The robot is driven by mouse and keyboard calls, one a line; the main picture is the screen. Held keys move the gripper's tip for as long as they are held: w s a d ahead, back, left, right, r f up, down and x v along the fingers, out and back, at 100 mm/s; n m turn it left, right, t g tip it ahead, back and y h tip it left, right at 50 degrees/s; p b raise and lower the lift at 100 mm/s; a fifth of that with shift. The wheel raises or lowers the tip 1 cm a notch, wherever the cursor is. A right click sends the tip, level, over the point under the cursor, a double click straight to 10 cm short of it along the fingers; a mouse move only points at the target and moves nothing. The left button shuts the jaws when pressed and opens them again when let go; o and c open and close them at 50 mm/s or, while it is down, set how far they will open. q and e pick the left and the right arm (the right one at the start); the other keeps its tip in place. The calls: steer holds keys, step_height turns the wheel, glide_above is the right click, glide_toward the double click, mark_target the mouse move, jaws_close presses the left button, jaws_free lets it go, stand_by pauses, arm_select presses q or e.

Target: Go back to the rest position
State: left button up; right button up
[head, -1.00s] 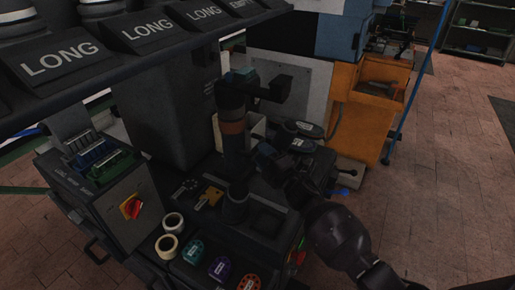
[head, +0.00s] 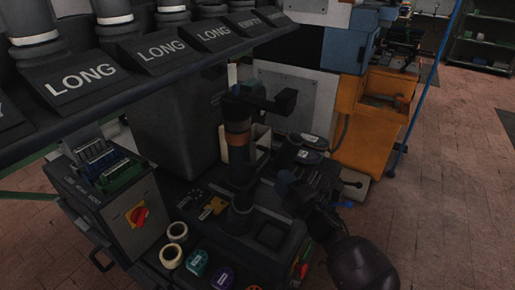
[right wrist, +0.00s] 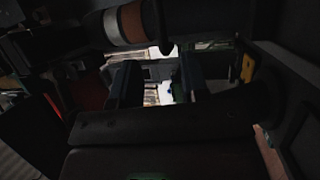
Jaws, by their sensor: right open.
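My right gripper (head: 284,183) is to the right of the dark press column with a copper-coloured band (head: 238,140), above the black machine bench. My right arm comes in from the lower right. In the right wrist view the two fingers of my right gripper (right wrist: 158,82) are apart, with nothing visible between them. The copper-banded cylinder (right wrist: 131,22) also shows at the top of that view. It is dark there, and whether the gripper touches anything cannot be told. My left gripper is in neither view.
A shelf of dark bins labelled LONG (head: 165,48) overhangs the upper left. An orange cabinet (head: 365,140) stands behind. Floor at right is clear.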

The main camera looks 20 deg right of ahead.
steer(key=s+d+f+m+g+h+p, duration=0.1)
steer(key=s+f+m+g+h, duration=0.1)
steer(key=s+m, duration=0.4)
steer(key=s+d+f+m+g+h+p, duration=0.1)
steer(key=s+f+m, duration=0.4)
steer(key=s, duration=1)
steer(key=s+d+f+m+g+h+p, duration=0.1)
steer(key=s+f+m+g+h, duration=0.2)
steer(key=s+m, duration=0.5)
steer(key=s+f+g, duration=0.1)
steer(key=s+g, duration=0.1)
steer(key=s, duration=0.1)
steer(key=shift+s+f+m+h, duration=0.25)
steer(key=shift+s+m+h, duration=0.05)
steer(key=shift+s+m, duration=0.1)
steer(key=shift+w, duration=0.1)
steer(key=shift+c, duration=0.4)
